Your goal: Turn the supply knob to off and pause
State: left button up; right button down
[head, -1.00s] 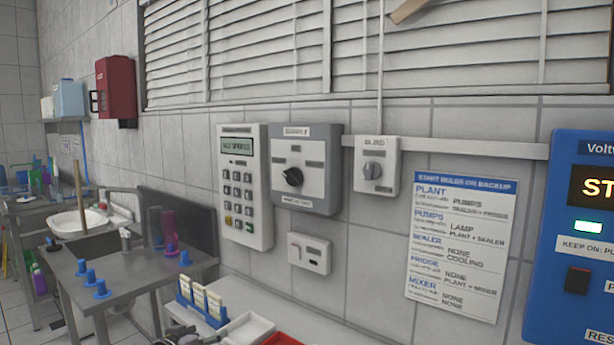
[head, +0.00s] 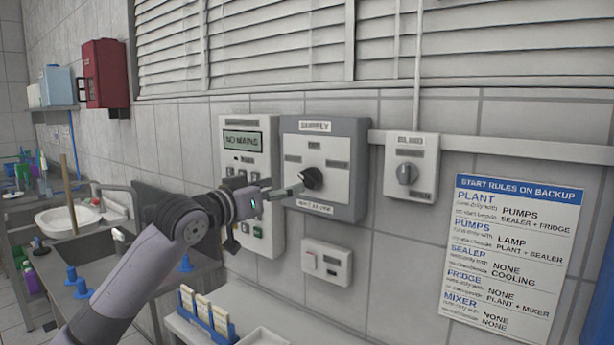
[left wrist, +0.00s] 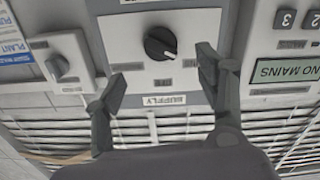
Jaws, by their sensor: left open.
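The supply knob (head: 312,178) is a round black knob on the grey supply box (head: 351,150) on the wall. It also shows in the left wrist view (left wrist: 160,43), upside down, with a pale mark slanting toward the lower right there. Labels sit around it, with one above it in the head view. My left gripper (head: 284,189) is open, with its fingertips just left of the knob in the head view. In the left wrist view the fingers (left wrist: 162,74) are spread below and to either side of the knob, not closed on it. My right gripper is not in view.
A keypad panel (head: 243,137) reading "NO MAINS" is left of the supply box, partly behind my arm. A blind switch box (head: 411,166) is to the right, a small white switch box (head: 326,262) below. A rules sheet (head: 512,255) hangs further right. Blinds (head: 270,50) cover the window above.

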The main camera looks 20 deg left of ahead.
aim_at(306, 181)
pick_arm(q)
jog(key=p+x, duration=0.2)
jog(key=x, duration=0.7)
jog(key=shift+w, duration=0.2)
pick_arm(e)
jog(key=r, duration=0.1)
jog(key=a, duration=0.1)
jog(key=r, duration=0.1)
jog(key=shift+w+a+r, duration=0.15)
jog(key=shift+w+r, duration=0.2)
pick_arm(q)
jog(key=shift+c, duration=0.2)
jog(key=c, duration=1.1)
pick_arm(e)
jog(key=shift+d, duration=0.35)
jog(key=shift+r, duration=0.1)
